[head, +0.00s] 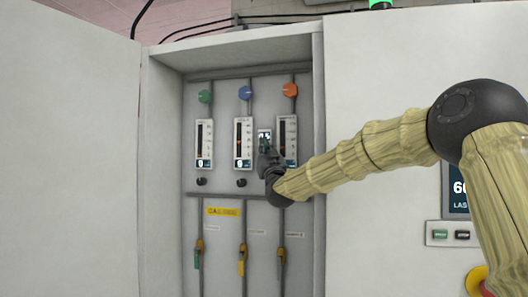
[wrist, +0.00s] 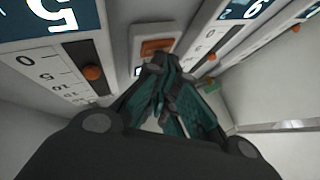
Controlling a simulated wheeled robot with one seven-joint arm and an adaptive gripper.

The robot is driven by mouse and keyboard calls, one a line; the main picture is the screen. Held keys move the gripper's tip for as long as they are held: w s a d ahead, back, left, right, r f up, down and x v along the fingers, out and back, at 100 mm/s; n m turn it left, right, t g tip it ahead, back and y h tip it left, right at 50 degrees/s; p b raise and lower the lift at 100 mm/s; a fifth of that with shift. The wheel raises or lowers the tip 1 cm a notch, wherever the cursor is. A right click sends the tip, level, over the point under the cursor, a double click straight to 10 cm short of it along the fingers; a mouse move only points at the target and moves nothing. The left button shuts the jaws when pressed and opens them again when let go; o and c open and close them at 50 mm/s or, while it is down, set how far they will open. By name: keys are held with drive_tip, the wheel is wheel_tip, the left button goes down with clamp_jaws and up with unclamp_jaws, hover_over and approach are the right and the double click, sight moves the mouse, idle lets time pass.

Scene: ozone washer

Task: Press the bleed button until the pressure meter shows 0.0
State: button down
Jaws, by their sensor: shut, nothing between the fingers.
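A small grey unit with an orange rectangular button (wrist: 157,46), which looks like the bleed button, is in the wrist view, just beyond my fingertips. My gripper (wrist: 165,66) is shut and empty, its teal-and-black fingers pointing at the button. I cannot tell whether the tips touch it. In the head view, my gripper (head: 265,153) is in front of the panel, just below a small digital display (head: 264,138), likely the pressure meter. Its digits are too small to read surely. The button is hidden behind my gripper in the head view.
White flow gauges stand close on both sides: a left one (head: 204,144), a middle one (head: 243,144) and a right one (head: 288,130), partly covered. Green, blue and orange knobs sit above, valves with handles below. The cabinet's side wall (head: 319,120) is close to my arm.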

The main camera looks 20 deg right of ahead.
drive_tip(key=shift+s, duration=0.1)
idle(0.3)
drive_tip(key=shift+s+a+b, duration=0.45)
drive_tip(key=shift+s+b, duration=0.1)
drive_tip(key=shift+b, duration=0.15)
drive_tip(key=shift+f, duration=0.1)
drive_tip(key=s+a+b, duration=0.2)
drive_tip(key=s+b, duration=0.1)
drive_tip(key=s, duration=0.1)
drive_tip(key=shift+s+a, duration=0.1)
drive_tip(key=shift+a, duration=0.3)
idle(0.6)
